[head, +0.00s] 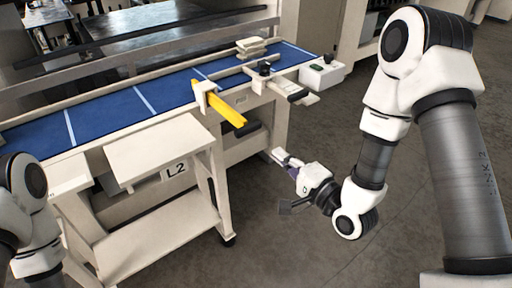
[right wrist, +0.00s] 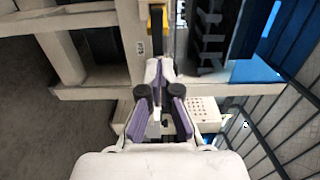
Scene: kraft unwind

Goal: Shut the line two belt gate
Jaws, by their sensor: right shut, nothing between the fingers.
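The yellow gate arm (head: 225,108) sits in a white bracket on the near edge of the blue belt (head: 110,110) and sticks out from the belt towards the front right. The bench below carries an L2 label (head: 175,169). My right gripper (head: 281,158) is shut and empty, right of and below the yellow arm, apart from it, beside the bench's right end. In the right wrist view my right gripper (right wrist: 158,72) has its fingers together, with a small yellow part (right wrist: 157,14) beyond them at the top. My left arm shows at the left edge; its gripper is out of view.
A clamp-like fitting with a black knob (head: 265,69) stands on the belt edge right of the yellow arm. A control box (head: 321,74) with a green button is at the belt's right end. A white side shelf (head: 150,145) juts forward. Open floor (head: 290,240) lies in front.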

